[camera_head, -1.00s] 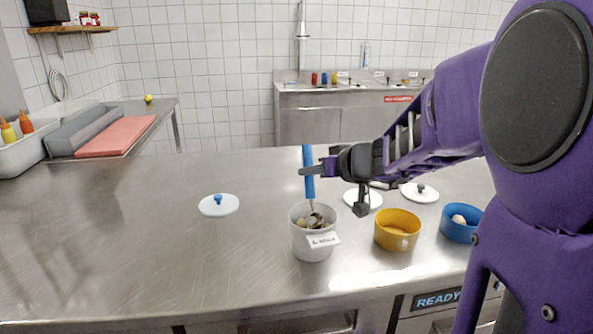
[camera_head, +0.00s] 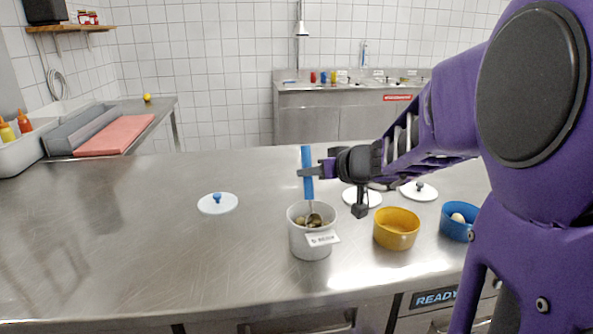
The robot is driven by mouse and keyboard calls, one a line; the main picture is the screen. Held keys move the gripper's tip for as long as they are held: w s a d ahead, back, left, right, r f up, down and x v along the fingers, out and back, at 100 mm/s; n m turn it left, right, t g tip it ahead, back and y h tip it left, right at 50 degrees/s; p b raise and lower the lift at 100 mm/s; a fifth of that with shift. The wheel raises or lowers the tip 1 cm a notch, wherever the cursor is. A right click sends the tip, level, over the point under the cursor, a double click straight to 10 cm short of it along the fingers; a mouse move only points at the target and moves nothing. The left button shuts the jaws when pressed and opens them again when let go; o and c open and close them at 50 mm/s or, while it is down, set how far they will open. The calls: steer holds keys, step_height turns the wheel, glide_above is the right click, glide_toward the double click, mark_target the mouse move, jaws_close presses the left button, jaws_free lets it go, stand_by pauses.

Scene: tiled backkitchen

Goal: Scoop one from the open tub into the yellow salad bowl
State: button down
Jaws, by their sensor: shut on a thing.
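The open tub (camera_head: 297,240) is white with a label on its front and several small brownish-green pieces inside. My gripper (camera_head: 308,173) is shut on the blue handle of a scoop (camera_head: 307,160), above the tub. The scoop stands nearly upright, with its metal bowl inside the tub's mouth among the pieces. Whether a piece lies in the scoop is too small to tell. The yellow salad bowl (camera_head: 397,240) stands to the right of the tub; I cannot make out its contents clearly.
A blue bowl (camera_head: 457,232) with a pale round thing stands right of the yellow bowl. A white lid with a blue knob (camera_head: 217,204) lies left of the tub. Two more lids (camera_head: 418,191) lie behind the bowls.

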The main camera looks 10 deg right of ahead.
mark_target(312, 179)
steer(key=shift+f, duration=1.25)
stand_by(2.2)
step_height(312, 179, up, 13)
steer(key=p, duration=0.5)
steer(key=shift+f+p, duration=0.15)
steer(key=shift+p, duration=0.25)
steer(key=shift+d, duration=0.1)
stand_by(0.5)
